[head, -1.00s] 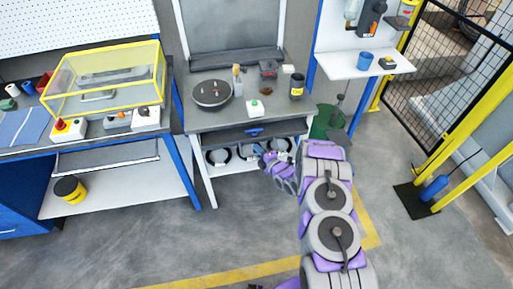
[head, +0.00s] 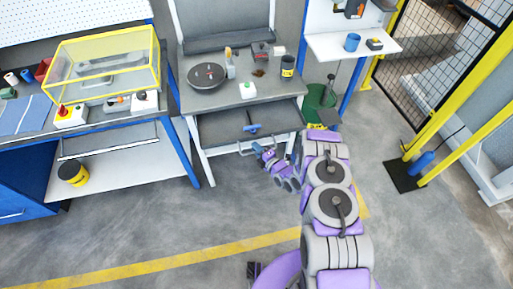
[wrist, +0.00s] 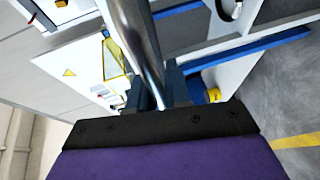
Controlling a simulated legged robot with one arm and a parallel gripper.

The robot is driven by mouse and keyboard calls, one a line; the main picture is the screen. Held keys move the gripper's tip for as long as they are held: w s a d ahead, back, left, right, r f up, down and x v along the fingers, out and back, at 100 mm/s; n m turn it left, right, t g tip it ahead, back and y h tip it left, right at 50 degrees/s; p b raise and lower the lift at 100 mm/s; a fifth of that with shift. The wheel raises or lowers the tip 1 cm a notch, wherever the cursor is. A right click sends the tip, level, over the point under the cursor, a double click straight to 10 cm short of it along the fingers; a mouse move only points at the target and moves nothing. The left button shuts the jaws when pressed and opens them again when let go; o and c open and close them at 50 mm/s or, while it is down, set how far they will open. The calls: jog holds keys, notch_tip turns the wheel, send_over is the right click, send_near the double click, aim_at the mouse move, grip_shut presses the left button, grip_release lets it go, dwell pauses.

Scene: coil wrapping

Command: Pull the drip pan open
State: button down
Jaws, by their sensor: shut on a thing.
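The drip pan (head: 222,128) is a dark grey tray under the top of the middle bench. It sticks out toward me, with its inside showing. A blue tool-like thing (head: 252,128) lies in it. My gripper (head: 260,151) is at the pan's front edge, by its bar handle (head: 243,151). In the wrist view a shiny metal bar (wrist: 138,40) runs between my gripper's dark fingers (wrist: 165,88), which are shut on it. My gripper hides part of the handle in the head view.
A green bin (head: 318,104) stands right of the bench. The floor in front is clear.

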jog(key=c, duration=1.2)
grip_release()
jog(key=shift+f, duration=0.25)
jog(key=shift+c, duration=0.2)
jog(key=shift+o, duration=0.4)
jog(key=shift+r, duration=0.1)
jog(key=p+v, duration=0.2)
jog(key=v, duration=1.5)
jog(key=shift+d, duration=0.15)
jog(key=shift+s, duration=0.1)
